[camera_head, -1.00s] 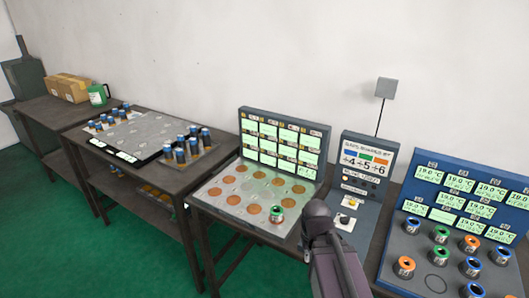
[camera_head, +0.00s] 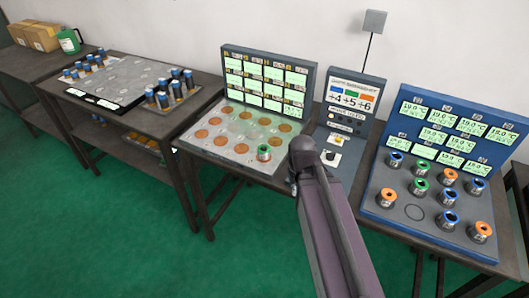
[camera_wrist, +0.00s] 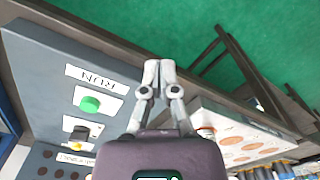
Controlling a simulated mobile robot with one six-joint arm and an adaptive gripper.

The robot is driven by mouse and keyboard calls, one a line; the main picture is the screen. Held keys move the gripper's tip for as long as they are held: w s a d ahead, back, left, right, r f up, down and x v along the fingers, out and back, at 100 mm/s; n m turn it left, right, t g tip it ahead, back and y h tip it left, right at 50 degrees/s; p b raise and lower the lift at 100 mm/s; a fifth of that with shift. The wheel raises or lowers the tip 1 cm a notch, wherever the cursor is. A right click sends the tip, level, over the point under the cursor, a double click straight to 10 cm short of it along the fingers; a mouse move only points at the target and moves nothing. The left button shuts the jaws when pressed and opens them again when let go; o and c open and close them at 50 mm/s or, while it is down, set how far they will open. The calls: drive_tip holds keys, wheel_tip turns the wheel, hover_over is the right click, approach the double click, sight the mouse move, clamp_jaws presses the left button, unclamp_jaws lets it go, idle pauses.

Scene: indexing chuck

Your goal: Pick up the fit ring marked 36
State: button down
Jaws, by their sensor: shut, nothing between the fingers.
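Several fit rings with blue, green or orange tops stand on the blue display board at the right in the head view, such as a green ring (camera_head: 419,188), an orange ring (camera_head: 480,232) and a blue ring (camera_head: 449,221). Another green-topped ring (camera_head: 263,153) stands on the pale plate with copper discs. I cannot read a 36 on any ring. My gripper (camera_wrist: 158,66) is shut and empty in the wrist view, over the edge of the button console. In the head view my arm hides the fingers.
The button console (camera_head: 345,125) stands between the disc plate (camera_head: 210,148) and the blue board (camera_head: 382,205). An empty marked circle (camera_head: 415,213) shows on the board. Blue-topped cylinders (camera_head: 175,90) stand on the left table. Green floor (camera_head: 120,240) lies open in front.

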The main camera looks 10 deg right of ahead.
drive_tip(key=c, duration=1.4)
unclamp_jaws()
drive_tip(key=c, duration=1)
unclamp_jaws()
drive_tip(key=o, duration=0.3)
drive_tip(key=shift+w+r, duration=0.2)
drive_tip(key=o, duration=0.7)
drive_tip(key=shift+w+a+r+p, duration=0.15)
drive_tip(key=shift+w+r+p, duration=0.2)
drive_tip(key=shift+w+p, duration=0.15)
drive_tip(key=shift+w+a+r+p, duration=0.15)
drive_tip(key=shift+w+r+p, duration=0.25)
drive_tip(key=shift+w, duration=0.1)
wheel_tip(320, 180, up, 12)
drive_tip(key=n+p, duration=0.3)
drive_tip(key=p, duration=0.9)
hover_over(264, 148)
drive_tip(key=shift+w+a+f, duration=0.1)
drive_tip(key=shift+f, duration=0.05)
drive_tip(key=shift+f, duration=0.15)
wheel_tip(264, 148, down, 8)
drive_tip(key=b, duration=0.8)
drive_tip(key=shift+f+b, duration=0.15)
drive_tip(key=shift+b, duration=0.25)
drive_tip(key=shift+f, duration=0.1)
